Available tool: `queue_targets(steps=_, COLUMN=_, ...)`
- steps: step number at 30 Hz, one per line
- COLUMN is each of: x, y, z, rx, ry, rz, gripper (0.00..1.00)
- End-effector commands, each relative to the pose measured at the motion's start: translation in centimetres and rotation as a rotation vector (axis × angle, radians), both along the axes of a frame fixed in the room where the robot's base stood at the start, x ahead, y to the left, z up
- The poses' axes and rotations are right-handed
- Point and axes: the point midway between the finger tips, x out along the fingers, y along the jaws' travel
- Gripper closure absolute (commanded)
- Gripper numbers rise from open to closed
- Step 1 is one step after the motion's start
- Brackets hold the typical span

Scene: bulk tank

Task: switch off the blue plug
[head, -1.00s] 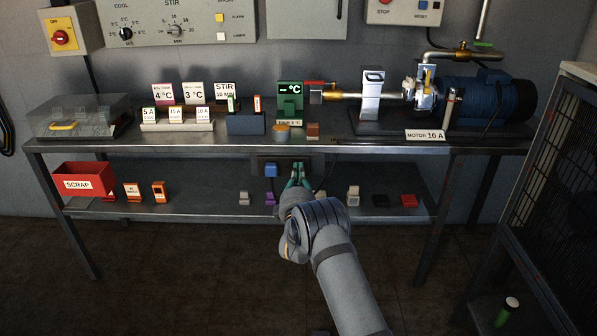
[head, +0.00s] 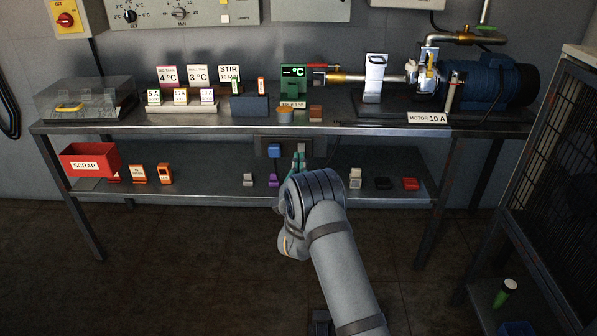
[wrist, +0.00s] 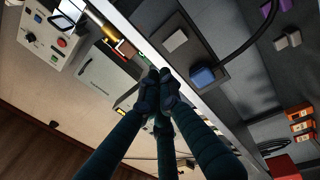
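The blue plug (head: 274,151) sits on the left part of a dark socket panel (head: 268,141) below the bench top's front edge. It also shows in the wrist view (wrist: 202,76). My gripper (head: 298,158) is in front of the panel, to the right of the blue plug and apart from it in the head view. In the wrist view the dark fingers (wrist: 160,78) converge with their tips together, beside the blue plug, and I see nothing between them.
The bench top's edge (head: 220,127) runs above the panel. On the lower shelf are a purple block (head: 273,180), a grey block (head: 248,179), orange boxes (head: 164,173) and a red scrap bin (head: 90,160). A dark cable (wrist: 235,50) runs from the panel. A mesh cage (head: 540,160) stands at right.

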Motion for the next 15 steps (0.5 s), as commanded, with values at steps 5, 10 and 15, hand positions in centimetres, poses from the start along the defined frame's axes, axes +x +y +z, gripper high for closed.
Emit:
queue_targets(steps=5, x=-3.5, y=-0.1, z=0.4, rx=-0.001, ry=0.003, rz=0.0, gripper=1.0)
queue_targets(steps=10, x=-5.7, y=-0.2, z=0.6, rx=-0.001, ry=0.002, rz=-0.001, gripper=1.0)
queue_targets(steps=15, x=-6.6, y=-0.3, z=0.8, rx=0.0, ry=0.0, rz=-0.002, gripper=1.0)
